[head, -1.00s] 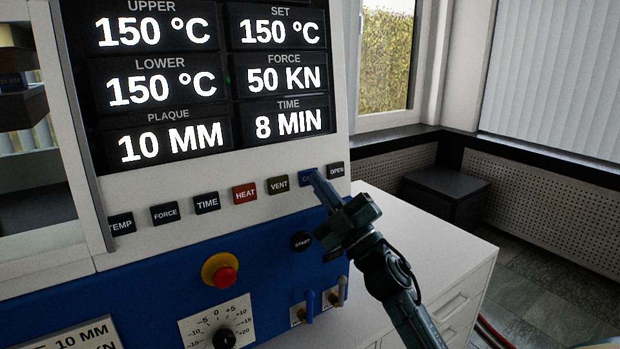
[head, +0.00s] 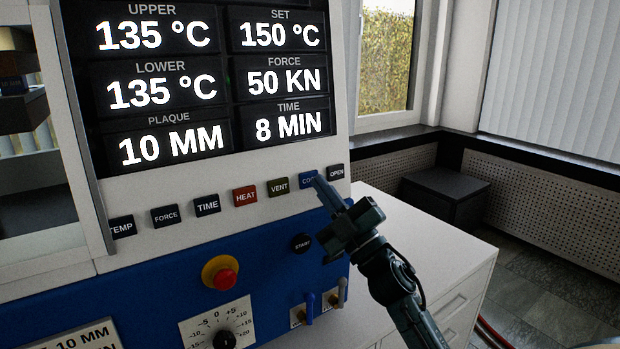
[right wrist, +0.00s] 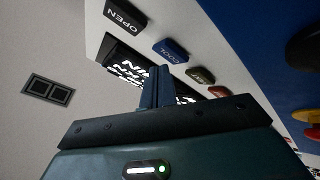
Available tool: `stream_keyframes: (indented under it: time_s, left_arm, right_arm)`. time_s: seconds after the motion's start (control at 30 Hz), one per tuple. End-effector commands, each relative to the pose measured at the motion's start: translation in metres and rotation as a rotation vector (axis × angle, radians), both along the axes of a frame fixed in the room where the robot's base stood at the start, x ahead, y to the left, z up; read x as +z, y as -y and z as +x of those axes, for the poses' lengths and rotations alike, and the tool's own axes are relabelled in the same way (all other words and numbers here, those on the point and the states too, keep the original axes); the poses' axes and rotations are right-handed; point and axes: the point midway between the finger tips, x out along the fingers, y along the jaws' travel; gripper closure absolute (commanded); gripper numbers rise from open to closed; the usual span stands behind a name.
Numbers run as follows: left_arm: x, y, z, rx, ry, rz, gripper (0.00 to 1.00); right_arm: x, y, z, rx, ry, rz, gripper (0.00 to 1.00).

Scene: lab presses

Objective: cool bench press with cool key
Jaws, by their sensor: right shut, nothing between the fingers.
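The bench press (head: 170,252) has a white upper panel, a blue lower front and a lit display (head: 200,80). The display reads UPPER 135 °C, LOWER 135 °C, SET 150 °C, 50 KN, 10 MM and 8 MIN. The blue cool key (head: 308,180) is in the key row between VENT and OPEN; it also shows in the right wrist view (right wrist: 171,51). My right gripper (head: 318,181) is shut and empty, its fingertips just below the cool key in the head view and partly over its lower edge. I cannot tell whether they touch. My left gripper is not in view.
The OPEN key (head: 336,171) and VENT key (head: 279,186) flank the cool key. A START button (head: 302,243), a red emergency knob (head: 224,278) and a dial (head: 224,339) are lower. A white cabinet (head: 440,250) stands right of the press.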

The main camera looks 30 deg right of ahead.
Motion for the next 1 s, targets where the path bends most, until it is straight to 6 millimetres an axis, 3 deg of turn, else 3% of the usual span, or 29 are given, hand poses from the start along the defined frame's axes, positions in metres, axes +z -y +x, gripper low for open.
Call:
stream_keyframes:
  time_s: [0.37, 0.8, 1.0]
  left_arm:
    - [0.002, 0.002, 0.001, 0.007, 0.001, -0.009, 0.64]
    - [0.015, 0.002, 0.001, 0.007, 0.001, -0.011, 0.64]
    - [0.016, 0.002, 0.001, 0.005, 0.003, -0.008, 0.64]
  right_arm:
    - [0.001, 0.0, -0.004, 0.0, 0.001, -0.001, 1.0]
    - [0.007, 0.003, -0.043, 0.0, -0.001, -0.001, 1.0]
    - [0.008, 0.004, -0.052, 0.001, 0.001, 0.0, 1.0]
